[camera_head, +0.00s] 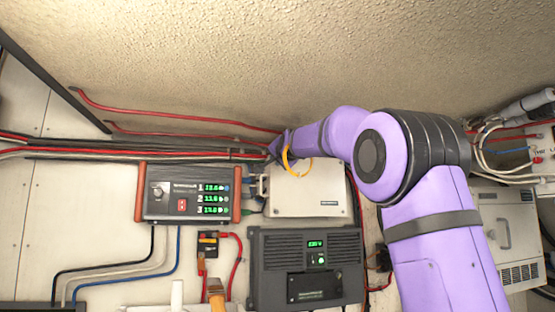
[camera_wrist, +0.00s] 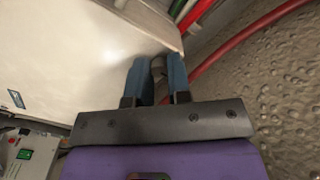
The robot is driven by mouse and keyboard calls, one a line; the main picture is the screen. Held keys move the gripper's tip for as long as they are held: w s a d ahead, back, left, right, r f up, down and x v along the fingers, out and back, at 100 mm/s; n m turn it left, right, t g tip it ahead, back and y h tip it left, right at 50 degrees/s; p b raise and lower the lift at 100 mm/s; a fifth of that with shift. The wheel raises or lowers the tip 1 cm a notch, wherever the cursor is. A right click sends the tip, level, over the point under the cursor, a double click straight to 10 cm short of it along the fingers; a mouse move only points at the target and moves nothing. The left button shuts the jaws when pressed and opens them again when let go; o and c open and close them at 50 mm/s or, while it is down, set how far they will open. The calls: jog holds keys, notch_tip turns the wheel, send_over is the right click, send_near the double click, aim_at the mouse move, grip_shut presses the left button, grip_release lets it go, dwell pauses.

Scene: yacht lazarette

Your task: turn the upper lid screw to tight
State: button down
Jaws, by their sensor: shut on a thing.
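The white box (camera_head: 325,197) with its lid hangs on the wall in the middle of the head view. It fills the left of the wrist view (camera_wrist: 70,55). The upper lid screw (camera_wrist: 158,66) is a small grey round piece at the box's corner, seen between my fingertips. My gripper (camera_wrist: 158,75) has its two blue fingers on either side of the screw and is shut on it. In the head view my gripper (camera_head: 274,152) is at the box's upper left corner, where my wrist hides the screw. The screw's turn angle cannot be read.
Red and black cables (camera_head: 190,148) run along the wall just above and left of the box. A red-ended display unit (camera_head: 187,193) is at its left and a dark charger unit (camera_head: 306,270) below. A red cable (camera_wrist: 235,38) passes close right of my fingers.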

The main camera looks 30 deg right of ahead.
dwell(0.5)
jog(key=c, duration=1.1)
grip_release()
jog(key=shift+o, duration=0.2)
jog(key=shift+s, duration=0.1)
jog(key=v, duration=1)
jog(key=shift+s, duration=0.3)
jog(key=s+a+f+n+g+y, duration=0.1)
jog(key=s+a+f+n+g, duration=0.3)
jog(key=s+f, duration=0.7)
jog(key=s+a+f+n+g+y, duration=0.2)
jog(key=s+a+f+n+g, duration=0.2)
jog(key=s+f, duration=0.8)
jog(key=s+a+f+n+g+y, duration=0.2)
jog(key=s+a+f+n+g, duration=0.2)
jog(key=s+a+f, duration=0.3)
jog(key=s+f, duration=0.5)
jog(key=f, duration=0.6)
jog(key=shift+a, duration=0.4)
